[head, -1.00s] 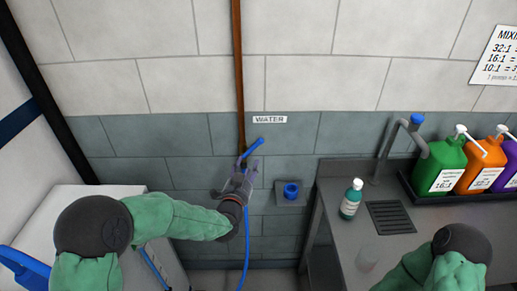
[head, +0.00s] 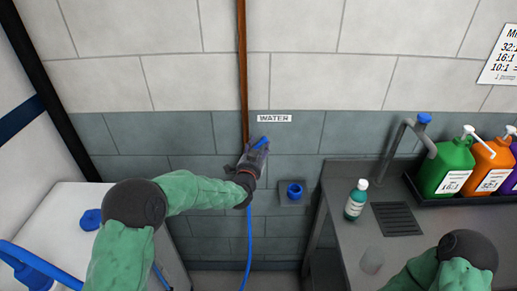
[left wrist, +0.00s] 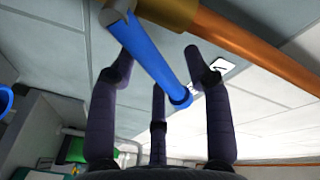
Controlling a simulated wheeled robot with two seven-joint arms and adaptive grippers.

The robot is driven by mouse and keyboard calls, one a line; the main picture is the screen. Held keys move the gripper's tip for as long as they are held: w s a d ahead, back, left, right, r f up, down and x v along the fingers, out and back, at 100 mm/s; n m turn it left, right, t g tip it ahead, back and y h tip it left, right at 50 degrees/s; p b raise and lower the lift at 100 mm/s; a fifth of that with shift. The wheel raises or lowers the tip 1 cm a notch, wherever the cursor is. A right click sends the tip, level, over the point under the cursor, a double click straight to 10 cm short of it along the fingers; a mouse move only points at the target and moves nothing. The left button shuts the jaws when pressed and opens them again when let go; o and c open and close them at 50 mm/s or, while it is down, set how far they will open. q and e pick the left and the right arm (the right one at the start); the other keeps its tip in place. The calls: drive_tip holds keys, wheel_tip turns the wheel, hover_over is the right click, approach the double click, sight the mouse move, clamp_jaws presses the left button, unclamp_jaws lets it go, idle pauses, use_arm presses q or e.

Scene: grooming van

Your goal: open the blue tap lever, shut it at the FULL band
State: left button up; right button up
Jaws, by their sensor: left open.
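The blue tap lever (head: 263,142) sits at the lower end of the copper pipe (head: 242,70), just under the WATER sign (head: 274,118). In the left wrist view the lever (left wrist: 158,68) is a long blue bar running between my spread fingers. My left gripper (head: 258,149) is open around the lever and covers most of the tap in the head view. I cannot tell whether any finger touches the lever. A blue hose (head: 249,245) hangs below the tap. No FULL band can be made out. My right arm shows at lower right, but its gripper is out of view.
A small wall bracket holds a blue ring (head: 294,190) right of the tap. A white unit (head: 60,215) stands at left.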

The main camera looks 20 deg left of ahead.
use_arm(q)
drive_tip(key=shift+w, duration=0.1)
clamp_jaws()
drive_tip(key=shift+d, duration=0.15)
drive_tip(key=shift+w+d+f+m+g+y+p, duration=0.1)
drive_tip(key=shift+d+f+m+g+y+p, duration=0.2)
drive_tip(key=shift+f+m+p, duration=0.75)
drive_tip(key=shift+w+d+f+m+g+y+p, duration=0.15)
drive_tip(key=shift+f+m+g+p, duration=0.4)
drive_tip(key=shift+m+p, duration=1)
drive_tip(key=shift+d+f+m+g+y+p, duration=0.25)
drive_tip(key=shift+f+m+p, duration=0.55)
drive_tip(key=shift+m, duration=1)
drive_tip(key=shift+f, duration=0.15)
